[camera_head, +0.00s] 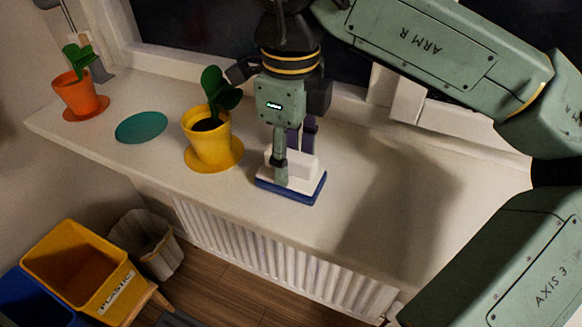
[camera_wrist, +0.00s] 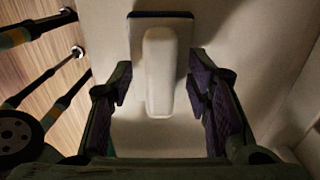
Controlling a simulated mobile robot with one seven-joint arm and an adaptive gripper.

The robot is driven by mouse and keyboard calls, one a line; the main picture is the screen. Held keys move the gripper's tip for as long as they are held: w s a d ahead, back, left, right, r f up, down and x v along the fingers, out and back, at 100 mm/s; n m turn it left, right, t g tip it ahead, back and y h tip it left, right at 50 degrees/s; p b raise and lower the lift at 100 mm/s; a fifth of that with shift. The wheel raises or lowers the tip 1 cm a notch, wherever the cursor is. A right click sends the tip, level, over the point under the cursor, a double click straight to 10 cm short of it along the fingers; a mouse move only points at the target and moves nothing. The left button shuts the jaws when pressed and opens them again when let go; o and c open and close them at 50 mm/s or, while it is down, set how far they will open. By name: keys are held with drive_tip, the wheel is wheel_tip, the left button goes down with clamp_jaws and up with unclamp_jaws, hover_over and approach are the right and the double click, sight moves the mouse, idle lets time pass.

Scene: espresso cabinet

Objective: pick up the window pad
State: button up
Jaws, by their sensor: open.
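The window pad (camera_head: 312,187) lies on the white windowsill. It has a dark blue base with a white top and a raised white handle block. It also shows in the wrist view (camera_wrist: 160,75), with the handle pointing toward my gripper. My gripper (camera_head: 294,165) is directly above the pad in the head view, pointing down, and hides part of it. In the wrist view the two fingers of my gripper (camera_wrist: 161,88) are spread, one on each side of the handle. Gaps show between the fingers and the handle there.
A yellow potted plant (camera_head: 210,140) on a yellow saucer stands just left of the pad. Further left are a green disc (camera_head: 141,127) and an orange pot (camera_head: 78,95). The sill (camera_head: 400,205) right of the pad is clear. Bins (camera_head: 85,270) stand on the floor below.

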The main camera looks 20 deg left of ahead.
clamp_jaws()
idle(0.6)
